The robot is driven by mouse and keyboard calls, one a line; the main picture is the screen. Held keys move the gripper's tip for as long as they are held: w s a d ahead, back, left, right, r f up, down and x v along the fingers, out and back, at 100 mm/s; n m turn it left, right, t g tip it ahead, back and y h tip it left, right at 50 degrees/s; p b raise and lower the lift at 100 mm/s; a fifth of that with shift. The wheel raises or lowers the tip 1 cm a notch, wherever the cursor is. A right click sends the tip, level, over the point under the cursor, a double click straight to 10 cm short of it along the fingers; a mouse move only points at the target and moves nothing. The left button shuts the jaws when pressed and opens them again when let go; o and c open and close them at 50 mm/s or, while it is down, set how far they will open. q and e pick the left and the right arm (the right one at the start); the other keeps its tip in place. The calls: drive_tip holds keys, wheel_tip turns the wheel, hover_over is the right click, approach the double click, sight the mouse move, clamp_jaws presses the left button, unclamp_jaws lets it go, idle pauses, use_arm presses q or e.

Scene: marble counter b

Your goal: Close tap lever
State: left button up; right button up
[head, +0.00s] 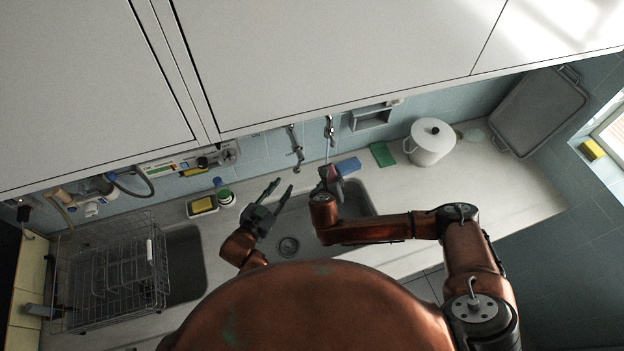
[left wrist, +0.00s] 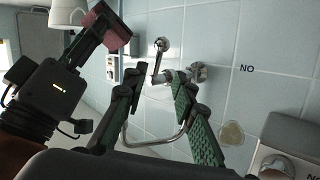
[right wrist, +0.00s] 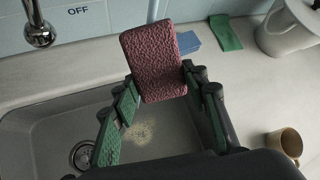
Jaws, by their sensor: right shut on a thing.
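A chrome tap on the tiled wall shows in the head view (head: 296,150), with another chrome wall fitting (head: 330,130) to its right. In the left wrist view, the tap body (left wrist: 170,77) and its upright lever-like part (left wrist: 159,58) appear between or beyond my left fingers. My left gripper (head: 282,188) is open and empty, just in front of the tap; contact cannot be told. My right gripper (head: 329,178) is shut on a pink sponge-like block (right wrist: 158,60), held above the sink's right side. A chrome tap end (right wrist: 40,34) shows in the right wrist view.
The sink basin (head: 352,197) lies below my grippers. A wire dish rack (head: 108,275) stands left. A blue sponge (head: 348,166), green cloth (head: 382,153) and white pot (head: 431,145) are at the right back. A brown mug (right wrist: 285,143) stands on the counter. Cabinets overhang the wall.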

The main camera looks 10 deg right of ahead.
use_arm(q)
drive_tip(key=shift+w+a, duration=0.2)
drive_tip(key=shift+a, duration=0.05)
drive_tip(key=c, duration=0.3)
drive_tip(key=w+a, duration=0.1)
drive_tip(key=w+a+m+g, duration=0.1)
drive_tip(key=a, duration=0.1)
drive_tip(key=a+g, duration=0.1)
drive_tip(key=shift+w+a+r+m, duration=0.15)
drive_tip(key=shift+w+a+m, duration=0.15)
drive_tip(key=shift+w+a, duration=0.1)
clamp_jaws()
wheel_tip(320, 180, up, 3)
drive_tip(key=a+m+g+h, duration=0.1)
drive_tip(key=a+m+g, duration=0.1)
drive_tip(key=g, duration=0.2)
drive_tip(key=m+g, duration=0.1)
approach(294, 171)
drive_tip(key=shift+h, duration=0.4)
drive_tip(key=x, duration=0.7)
drive_tip(key=shift+a+f, duration=0.2)
drive_tip(key=shift+a, duration=0.05)
